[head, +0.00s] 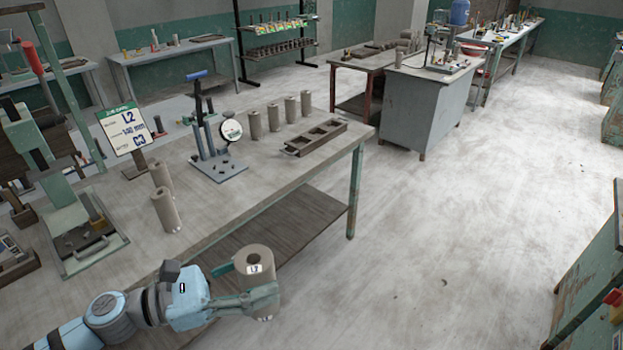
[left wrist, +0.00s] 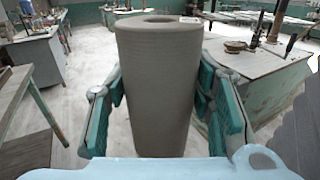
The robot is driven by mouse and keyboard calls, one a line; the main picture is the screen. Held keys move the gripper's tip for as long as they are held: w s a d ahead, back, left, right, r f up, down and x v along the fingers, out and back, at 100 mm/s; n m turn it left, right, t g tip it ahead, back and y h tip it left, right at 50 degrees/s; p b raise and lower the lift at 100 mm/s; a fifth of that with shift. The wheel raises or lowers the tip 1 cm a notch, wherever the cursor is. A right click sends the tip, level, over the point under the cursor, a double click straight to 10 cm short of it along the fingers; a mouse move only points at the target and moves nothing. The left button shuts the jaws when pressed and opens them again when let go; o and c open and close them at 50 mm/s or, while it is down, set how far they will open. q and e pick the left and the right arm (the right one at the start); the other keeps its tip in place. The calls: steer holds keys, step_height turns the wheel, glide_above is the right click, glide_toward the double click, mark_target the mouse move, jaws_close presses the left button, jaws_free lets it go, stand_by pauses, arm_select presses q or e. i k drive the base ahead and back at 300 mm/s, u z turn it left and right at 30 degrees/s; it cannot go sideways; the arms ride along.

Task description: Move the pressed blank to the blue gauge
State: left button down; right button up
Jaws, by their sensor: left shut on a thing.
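The pressed blank (head: 254,261), a grey-brown hollow clay cylinder with a white label near its top, is upright in my left gripper (head: 249,286). The gripper is shut on its sides, in front of the table's near edge, with floor behind it. In the left wrist view the blank (left wrist: 159,90) fills the middle between the green fingers (left wrist: 159,108). The blue gauge (head: 212,145), with a blue handle and round dial, stands on the table farther back, apart from the blank. My right gripper is not in view.
The wooden table (head: 245,185) holds two cylinders (head: 165,209) at left, a row of several more (head: 274,118), and a slotted tray (head: 316,137). A sign (head: 125,129) reads L2, 140 mm, C3. A green press (head: 70,215) stands at left. Table space before the gauge is clear.

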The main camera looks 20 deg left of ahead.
mark_target(224, 169)
steer(key=z, duration=0.35)
steer(key=i, duration=2.4)
steer(key=u, duration=1.7)
steer(key=i, duration=1.05)
steer(key=u, duration=0.65)
